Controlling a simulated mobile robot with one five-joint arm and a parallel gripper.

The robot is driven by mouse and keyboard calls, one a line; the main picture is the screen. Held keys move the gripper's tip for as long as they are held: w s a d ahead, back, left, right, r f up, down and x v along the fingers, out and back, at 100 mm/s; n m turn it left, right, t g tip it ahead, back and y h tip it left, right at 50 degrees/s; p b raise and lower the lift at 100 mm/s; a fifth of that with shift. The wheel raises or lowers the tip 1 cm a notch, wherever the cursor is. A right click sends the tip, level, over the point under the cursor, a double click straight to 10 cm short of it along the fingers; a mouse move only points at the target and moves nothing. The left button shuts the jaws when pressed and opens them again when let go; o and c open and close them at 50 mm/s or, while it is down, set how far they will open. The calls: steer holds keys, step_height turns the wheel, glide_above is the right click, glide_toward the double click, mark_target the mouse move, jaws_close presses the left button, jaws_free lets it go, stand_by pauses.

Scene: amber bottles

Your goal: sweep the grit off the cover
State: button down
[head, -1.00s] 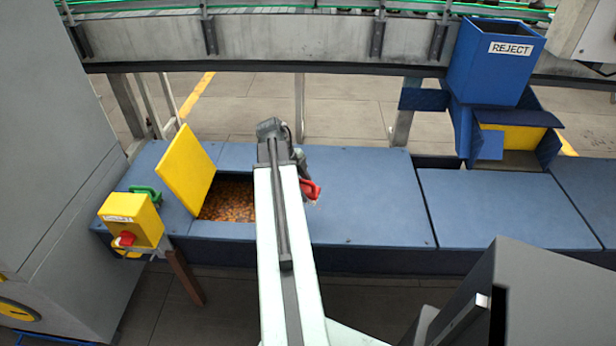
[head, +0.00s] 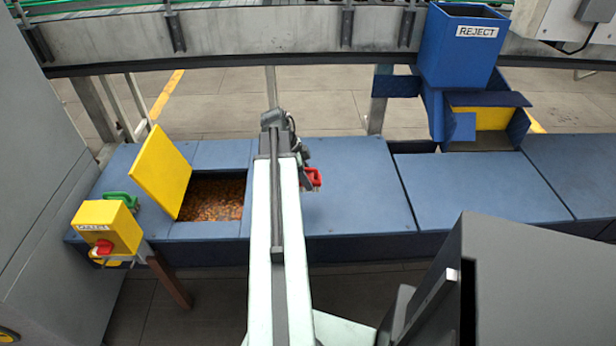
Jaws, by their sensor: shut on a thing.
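A blue cover (head: 355,190) forms the flat top of the bench, right of my arm. I cannot make out any grit on it from here. My gripper (head: 304,168) is above the left part of this cover, partly hidden by my own arm. It is shut on a red thing (head: 314,177), of which only a small looped part shows. I cannot tell whether it touches the cover.
Left of my arm, an opening with brown-orange bits (head: 214,198) has a raised yellow lid (head: 162,172). A yellow switch box (head: 108,226) and green handle (head: 121,199) are farther left. A blue reject bin (head: 462,60) stands at the back right.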

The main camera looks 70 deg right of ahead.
steer(key=shift+f+b, duration=2.75)
steer(key=shift+f, duration=0.15)
steer(key=shift+f+b, duration=1)
